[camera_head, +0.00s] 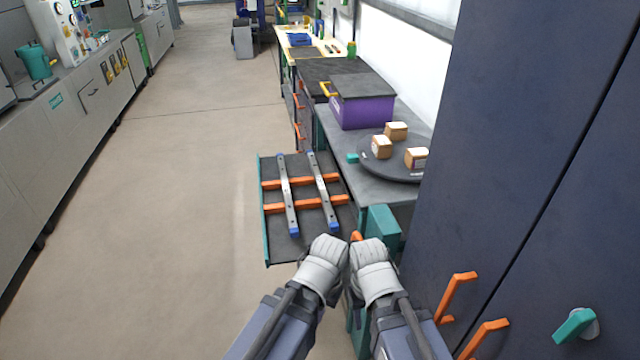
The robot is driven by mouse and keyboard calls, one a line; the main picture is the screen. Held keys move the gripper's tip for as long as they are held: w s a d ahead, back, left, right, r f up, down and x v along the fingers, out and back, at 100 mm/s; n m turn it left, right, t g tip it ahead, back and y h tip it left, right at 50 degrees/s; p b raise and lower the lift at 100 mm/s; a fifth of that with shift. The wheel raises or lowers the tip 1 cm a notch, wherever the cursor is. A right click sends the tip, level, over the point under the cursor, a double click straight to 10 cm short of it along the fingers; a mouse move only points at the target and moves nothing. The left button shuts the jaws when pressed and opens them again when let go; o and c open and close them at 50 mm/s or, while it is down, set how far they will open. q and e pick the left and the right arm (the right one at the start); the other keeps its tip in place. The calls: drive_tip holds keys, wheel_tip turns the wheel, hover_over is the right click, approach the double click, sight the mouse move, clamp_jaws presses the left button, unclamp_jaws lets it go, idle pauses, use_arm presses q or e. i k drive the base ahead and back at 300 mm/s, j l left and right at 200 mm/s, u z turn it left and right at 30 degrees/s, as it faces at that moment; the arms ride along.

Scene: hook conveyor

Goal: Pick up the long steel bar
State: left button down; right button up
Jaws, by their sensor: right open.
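Two long steel bars with blue ends lie side by side across orange supports: the left bar (287,194) and the right bar (322,191). The supports sit on a dark tray (304,246) with a teal edge. My left gripper (329,243) and right gripper (368,245) are close together at the lower middle, near the tray's front right corner. Both appear nearer to me than the bars and apart from them. The right is open, with nothing seen in it. The left gripper's fingers are not clear.
A workbench to the right holds a purple box (362,112) and a round dark turntable (374,168) with small brown boxes. A tall dark blue cabinet (520,150) with orange handles stands close on the right. Grey counters (75,135) line the left; the floor (190,170) between is clear.

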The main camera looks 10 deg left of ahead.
sight(333, 225)
drive_tip(key=i+j, duration=0.5)
drive_tip(key=j, duration=0.15)
drive_tip(key=i+j, duration=0.5)
drive_tip(key=j, duration=0.15)
drive_tip(key=i+j, duration=0.5)
drive_tip(key=j, duration=0.2)
drive_tip(key=i+j, duration=0.5)
drive_tip(key=j, duration=0.15)
drive_tip(key=i+j+z, duration=0.1)
drive_tip(key=z, duration=2.15)
